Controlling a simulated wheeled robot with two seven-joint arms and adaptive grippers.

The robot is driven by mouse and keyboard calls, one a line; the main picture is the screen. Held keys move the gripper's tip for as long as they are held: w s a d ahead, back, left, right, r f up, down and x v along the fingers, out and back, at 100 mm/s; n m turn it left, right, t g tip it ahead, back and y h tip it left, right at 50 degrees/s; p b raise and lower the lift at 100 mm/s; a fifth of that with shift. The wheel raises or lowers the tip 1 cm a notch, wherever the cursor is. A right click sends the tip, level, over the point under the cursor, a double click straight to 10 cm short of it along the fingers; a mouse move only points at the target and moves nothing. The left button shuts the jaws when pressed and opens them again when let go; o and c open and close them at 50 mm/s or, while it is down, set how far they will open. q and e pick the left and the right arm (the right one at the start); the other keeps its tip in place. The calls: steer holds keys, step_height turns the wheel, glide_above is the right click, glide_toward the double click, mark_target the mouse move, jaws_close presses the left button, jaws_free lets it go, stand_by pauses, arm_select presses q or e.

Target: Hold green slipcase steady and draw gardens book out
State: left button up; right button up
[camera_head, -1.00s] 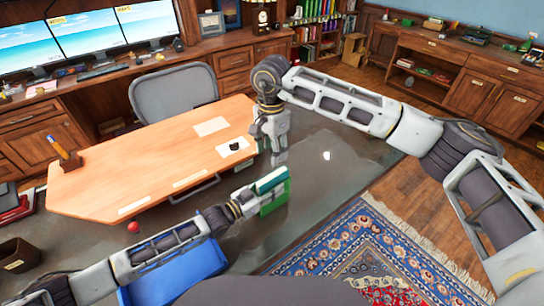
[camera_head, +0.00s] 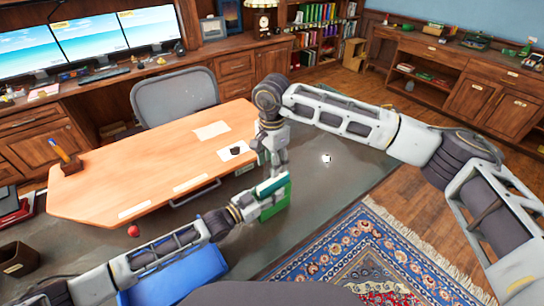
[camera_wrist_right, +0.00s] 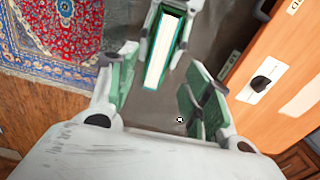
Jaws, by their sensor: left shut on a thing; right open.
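The bright green slipcase (camera_head: 277,203) stands upright over the grey tabletop in the head view. The gardens book, with a teal cover (camera_head: 270,185) and white page edges (camera_wrist_right: 164,50), shows at the slipcase's top. My left gripper (camera_head: 254,203) is shut on the slipcase from the left; its fingers also show beside the book at the top of the right wrist view. My right gripper (camera_head: 275,166) points down just above the book, open and empty. In the right wrist view its green-padded fingers (camera_wrist_right: 158,85) stand apart, with the book's near end between them.
A light wooden desktop (camera_head: 135,178) lies left of the right gripper, with papers and a dark object (camera_head: 236,150). A blue tray (camera_head: 175,275) lies under my left forearm, and a small red object (camera_head: 133,231) is nearby. The grey tabletop (camera_head: 335,180) to the right is mostly clear.

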mark_target(272, 180)
steer(key=shift+f, duration=4.5)
jaws_close()
